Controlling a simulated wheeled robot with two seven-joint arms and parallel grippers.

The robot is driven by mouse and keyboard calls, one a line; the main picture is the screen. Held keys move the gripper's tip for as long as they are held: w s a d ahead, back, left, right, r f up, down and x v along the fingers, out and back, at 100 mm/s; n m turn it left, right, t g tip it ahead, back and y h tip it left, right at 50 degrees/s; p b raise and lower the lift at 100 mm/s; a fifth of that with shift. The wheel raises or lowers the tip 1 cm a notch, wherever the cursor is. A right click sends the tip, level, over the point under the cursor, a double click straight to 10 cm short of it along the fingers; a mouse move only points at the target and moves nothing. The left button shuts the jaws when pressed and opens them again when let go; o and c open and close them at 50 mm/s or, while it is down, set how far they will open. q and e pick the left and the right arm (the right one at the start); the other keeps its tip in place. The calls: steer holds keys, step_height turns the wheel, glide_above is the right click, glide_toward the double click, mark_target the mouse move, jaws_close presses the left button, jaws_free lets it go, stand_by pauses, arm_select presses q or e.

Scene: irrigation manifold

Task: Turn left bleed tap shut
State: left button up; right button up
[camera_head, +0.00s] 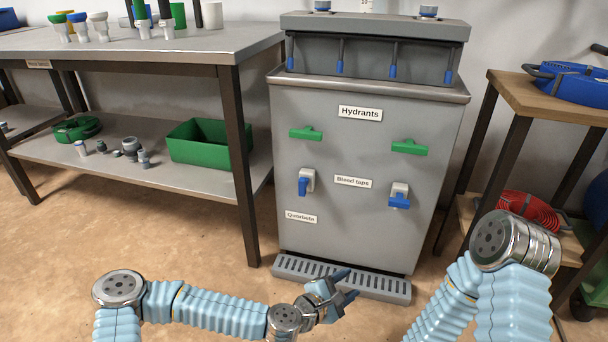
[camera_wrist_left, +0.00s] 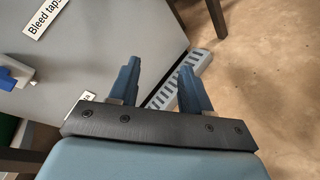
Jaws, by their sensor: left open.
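The left bleed tap (camera_head: 304,184) is on the front of the grey cabinet, left of the "Bleed taps" label (camera_head: 352,181). Its blue handle hangs upright below a pale body. In the left wrist view, the tap (camera_wrist_left: 14,76) shows at the left edge, partly cut off. My left gripper (camera_head: 346,285) is open and empty, low in front of the slotted drip tray, below and right of the tap and apart from it. In the left wrist view, the two blue fingers (camera_wrist_left: 160,67) are spread with nothing between them. My right gripper is out of view.
The right bleed tap (camera_head: 399,197) has a blue handle lying crosswise. Two green hydrant handles (camera_head: 306,133) sit above. The drip tray (camera_head: 300,272) juts out at the cabinet's foot. A steel workbench (camera_head: 150,45) stands left and a wooden shelf (camera_head: 545,92) right.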

arm_select(q)
steer(key=w+a+r+n+t+y, duration=0.1)
steer(key=w+a+r+n+t, duration=0.3)
steer(key=w+r+n, duration=0.25)
steer(key=n+t+y, duration=0.3)
steer(key=n+y, duration=0.2)
steer(key=n, duration=0.4)
glide_toward(301, 182)
steer(key=b+x, duration=0.1)
steer(key=x, duration=1.1)
steer(key=shift+f, duration=0.1)
steer(key=shift+w+d, duration=0.1)
steer(key=shift+w, duration=0.35)
steer(key=shift+c, duration=0.2)
jaws_close()
